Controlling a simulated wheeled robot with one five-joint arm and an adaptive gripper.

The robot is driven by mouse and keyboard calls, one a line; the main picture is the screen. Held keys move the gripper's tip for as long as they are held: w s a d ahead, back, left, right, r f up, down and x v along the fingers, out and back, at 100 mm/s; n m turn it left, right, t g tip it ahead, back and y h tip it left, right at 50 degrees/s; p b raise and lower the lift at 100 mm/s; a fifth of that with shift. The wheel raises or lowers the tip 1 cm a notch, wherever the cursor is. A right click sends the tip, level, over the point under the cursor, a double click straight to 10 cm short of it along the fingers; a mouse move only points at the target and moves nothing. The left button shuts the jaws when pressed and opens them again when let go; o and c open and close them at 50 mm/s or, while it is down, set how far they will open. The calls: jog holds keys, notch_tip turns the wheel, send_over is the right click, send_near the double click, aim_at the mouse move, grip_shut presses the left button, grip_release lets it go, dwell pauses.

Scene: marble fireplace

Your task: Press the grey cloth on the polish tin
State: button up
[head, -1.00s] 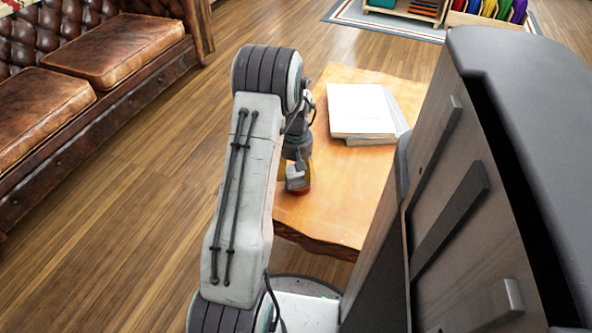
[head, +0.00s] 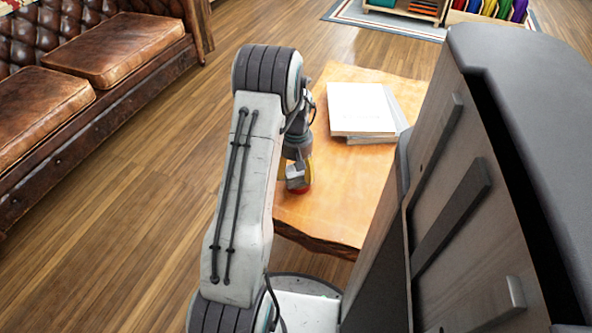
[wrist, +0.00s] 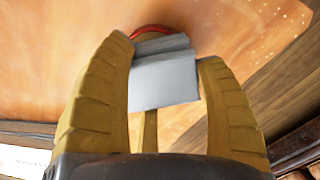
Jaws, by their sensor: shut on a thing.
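My gripper (wrist: 165,85) has its yellow fingers shut on the grey cloth (wrist: 165,78), a folded pad held between the tips. In the head view the cloth (head: 297,183) shows small and grey below my wrist. The polish tin (wrist: 152,29) shows only as a red rim just beyond the cloth; the cloth hides most of it. In the head view the red tin (head: 301,191) sits on the wooden table, right under the cloth. The cloth overlaps the tin in both views; I cannot tell whether they touch.
The wooden table (head: 340,200) has a rough front edge. A stack of white books (head: 360,110) lies farther back on it. A brown leather sofa (head: 110,55) stands at the left, with open wooden floor between. A rug with shelves is at the back.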

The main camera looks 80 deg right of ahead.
jog(key=shift+f, duration=0.4)
dwell(1.2)
jog(key=shift+r, duration=0.1)
jog(key=shift+r+p, duration=2.45)
jog(key=shift+r, duration=1)
